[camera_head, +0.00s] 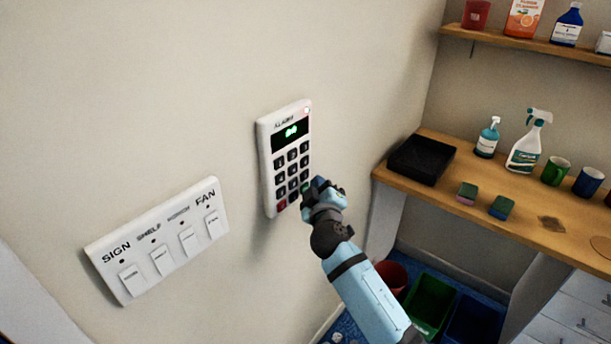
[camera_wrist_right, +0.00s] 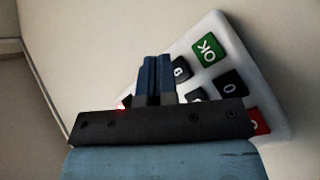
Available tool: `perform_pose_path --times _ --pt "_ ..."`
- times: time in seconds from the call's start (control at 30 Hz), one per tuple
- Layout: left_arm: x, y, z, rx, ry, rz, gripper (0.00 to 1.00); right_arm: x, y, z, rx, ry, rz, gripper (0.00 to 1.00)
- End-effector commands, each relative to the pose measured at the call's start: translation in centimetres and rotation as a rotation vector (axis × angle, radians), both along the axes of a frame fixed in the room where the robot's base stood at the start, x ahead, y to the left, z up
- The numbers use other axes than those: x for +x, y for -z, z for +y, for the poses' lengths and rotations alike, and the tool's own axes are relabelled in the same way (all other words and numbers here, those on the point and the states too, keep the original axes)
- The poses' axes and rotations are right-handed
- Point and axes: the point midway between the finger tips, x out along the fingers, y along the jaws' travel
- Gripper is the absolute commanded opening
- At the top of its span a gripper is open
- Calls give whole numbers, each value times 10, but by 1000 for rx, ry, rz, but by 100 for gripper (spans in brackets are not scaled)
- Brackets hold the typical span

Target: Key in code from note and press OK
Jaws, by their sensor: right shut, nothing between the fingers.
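The white alarm keypad (camera_head: 287,160) is mounted on the wall, with dark keys and a dark display (camera_head: 290,132) lit with small green characters that I cannot read surely. A red light glows at its upper right corner. My right gripper (camera_head: 318,184) is shut and empty at the keypad's lower right, covering part of that corner. In the right wrist view, the shut blue fingers (camera_wrist_right: 155,75) are over the keys. The green OK key (camera_wrist_right: 208,50) is to their right. I cannot tell whether the fingertips touch a key. No note with a code shows. My left gripper is out of view.
A white switch panel (camera_head: 160,240) labelled SIGN, SHELF and FAN is on the wall to the left. At right, a wooden counter holds a black tray (camera_head: 421,160), bottles, sponges and cups. Coloured bins (camera_head: 430,303) stand below it. The wall between panel and keypad is clear.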

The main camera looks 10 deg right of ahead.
Motion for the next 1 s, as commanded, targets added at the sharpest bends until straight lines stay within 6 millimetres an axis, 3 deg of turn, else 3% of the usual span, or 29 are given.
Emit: perform_pose_path --times 0.5,1.0 --pt "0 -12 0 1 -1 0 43 -36 0 -29 -1 1 1 0" --pt "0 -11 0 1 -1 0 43 -38 0 -30 -1 1 1 0"
